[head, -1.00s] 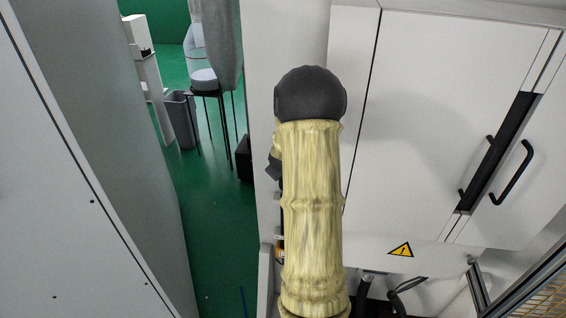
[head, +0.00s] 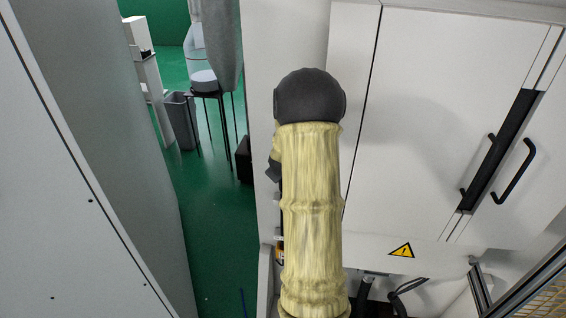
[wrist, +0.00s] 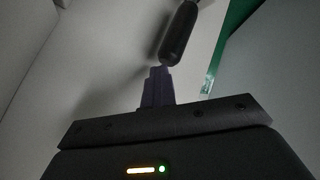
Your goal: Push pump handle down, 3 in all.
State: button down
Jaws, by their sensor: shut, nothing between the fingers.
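In the wrist view, the pump handle (wrist: 181,34) appears as a black rounded bar that runs down from the top edge. My gripper (wrist: 160,71) shows below it with its dark fingers closed together and nothing between them. The fingertips are right at the lower end of the handle in the picture. I cannot tell whether they touch it or a small gap remains. In the head view, my sleeved arm blocks the gripper, and I cannot make out the handle there.
A white cabinet (head: 420,120) with black door handles (head: 513,172) stands on the right, with a yellow warning label (head: 401,250) below. A tall grey panel (head: 115,130) is close on the left. Green floor (head: 215,220) lies open between, with a grey bin (head: 179,120) further back.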

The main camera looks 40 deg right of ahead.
jog(key=shift+f, duration=0.35)
jog(key=shift+r, duration=0.1)
dwell(0.3)
jog(key=shift+r+p, duration=1.95)
jog(key=shift+r, duration=1.05)
notch_tip(320, 180, up, 5)
jog(key=p, duration=0.3)
dwell(1.3)
notch_tip(320, 180, up, 4)
jog(key=p, duration=0.7)
